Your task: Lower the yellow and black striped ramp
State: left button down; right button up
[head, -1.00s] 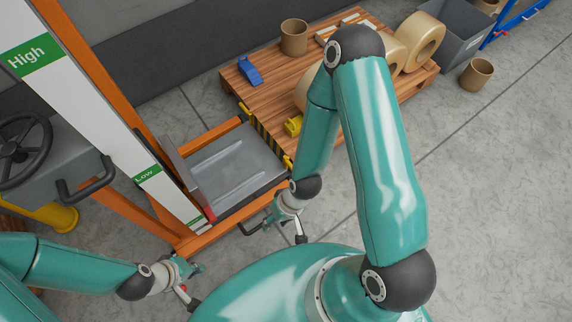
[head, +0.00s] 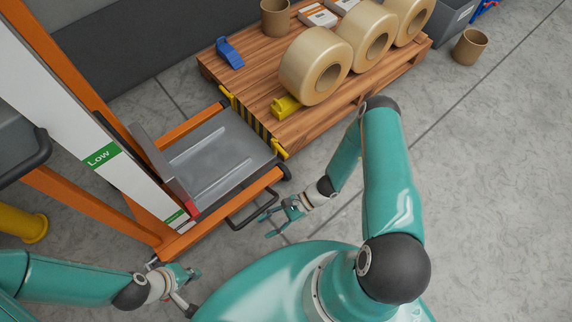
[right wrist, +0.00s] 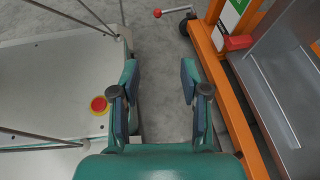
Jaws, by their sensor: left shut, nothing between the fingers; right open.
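The yellow and black striped ramp (head: 255,122) shows as a narrow striped band between yellow end pieces, at the platform's edge facing the pallet. It looks raised on edge, though its face is mostly turned from view. My right gripper (head: 271,225) is open and empty, below and right of the ramp, near the black handle loop (head: 252,212). It also shows open in the right wrist view (right wrist: 160,88), over bare floor. My left gripper (head: 192,276) is shut and empty, low at the left by the orange frame.
The grey platform (head: 215,150) sits in an orange lift frame (head: 215,218) beside a white mast with a green Low label (head: 102,155). The wooden pallet (head: 320,122) carries large tape rolls (head: 318,62), a blue item (head: 229,52) and a yellow item (head: 286,106).

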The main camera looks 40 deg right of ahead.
jog(key=w+d+f+m+t+b, duration=0.3)
jog(key=w+d+f+m+t, duration=0.25)
jog(key=f, duration=0.25)
jog(key=m+t+h+b, duration=0.5)
jog(key=m+t+h, duration=0.4)
jog(key=t+h, duration=0.25)
send_near(285, 154)
pick_arm(q)
notch_tip(285, 154, down, 14)
jog(key=b, duration=0.3)
jog(key=shift+f, duration=0.2)
pick_arm(e)
jog(key=shift+g, duration=0.5)
jog(key=w, duration=1)
jog(key=shift+w+a, duration=0.2)
jog(key=shift+a, duration=0.1)
jog(key=shift+f, duration=0.1)
grip_shut()
